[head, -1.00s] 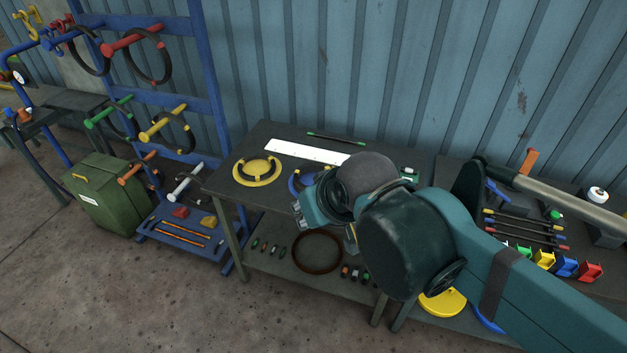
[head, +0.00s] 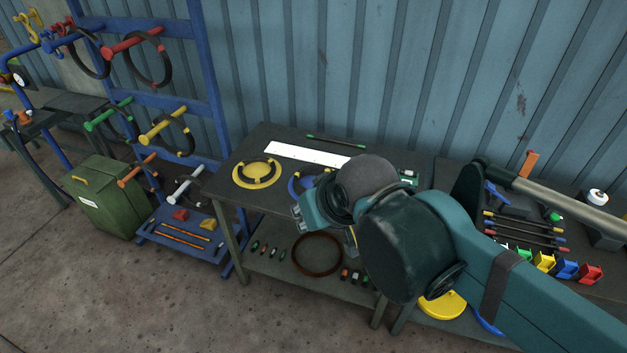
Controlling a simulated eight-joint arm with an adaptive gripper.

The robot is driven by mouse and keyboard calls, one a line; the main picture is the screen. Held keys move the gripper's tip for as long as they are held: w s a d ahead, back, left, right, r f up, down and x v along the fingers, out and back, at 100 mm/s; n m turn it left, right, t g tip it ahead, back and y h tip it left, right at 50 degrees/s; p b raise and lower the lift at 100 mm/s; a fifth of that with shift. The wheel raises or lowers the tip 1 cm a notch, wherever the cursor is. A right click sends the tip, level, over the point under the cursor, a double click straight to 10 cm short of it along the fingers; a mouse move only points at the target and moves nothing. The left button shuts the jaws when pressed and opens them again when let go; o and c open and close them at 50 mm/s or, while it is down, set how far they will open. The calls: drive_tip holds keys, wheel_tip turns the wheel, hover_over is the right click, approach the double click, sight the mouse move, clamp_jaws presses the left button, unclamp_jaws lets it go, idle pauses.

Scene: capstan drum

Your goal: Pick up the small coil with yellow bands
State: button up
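A small dark coil (head: 269,181) with yellow bands lies on a round yellow plate (head: 240,184) at the left of the workbench top (head: 240,204). My gripper (head: 297,215) is over the front of the bench, to the right of and nearer than this coil, and apart from it in the picture. Its fingers are small and partly hidden by my wrist, so I cannot tell whether they are open or shut. A blue plate (head: 295,182) with a dark coil on it lies right of the yellow plate, partly covered by my arm.
A white strip (head: 300,154) and a thin green-tipped rod (head: 335,139) lie behind the plates. A blue rack (head: 208,80) with dark coils on coloured pegs stands left. A brown ring (head: 317,254) rests on the lower shelf. A green case (head: 103,197) stands on the floor.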

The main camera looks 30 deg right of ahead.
drive_tip(key=shift+o, duration=1.1)
drive_tip(key=w+d+m+g, duration=0.1)
drive_tip(key=w+d+m, duration=0.2)
drive_tip(key=w, duration=0.7)
drive_tip(key=w+d+m+g, duration=0.2)
drive_tip(key=w+d+m, duration=0.1)
drive_tip(key=w, duration=0.6)
drive_tip(key=w+d+m+g, duration=0.1)
drive_tip(key=w+d+m, duration=0.25)
drive_tip(key=w, duration=0.65)
drive_tip(key=shift+w+d+f+m+g, duration=0.55)
drive_tip(key=shift+w+d+f+m, duration=1.15)
drive_tip(key=shift+w+f, duration=2)
drive_tip(key=shift+w+d+f+m+g, duration=0.5)
drive_tip(key=shift+w+d+f+m, duration=0.65)
drive_tip(key=shift+w+d+f, duration=1.8)
drive_tip(key=shift+w+d+f+m+g, duration=0.55)
drive_tip(key=shift+w+d+f+m, duration=0.75)
drive_tip(key=shift+w+f, duration=3.1)
drive_tip(key=shift+s+a+f, duration=0.15)
drive_tip(key=shift+s+f, duration=0.5)
drive_tip(key=shift+f, duration=0.05)
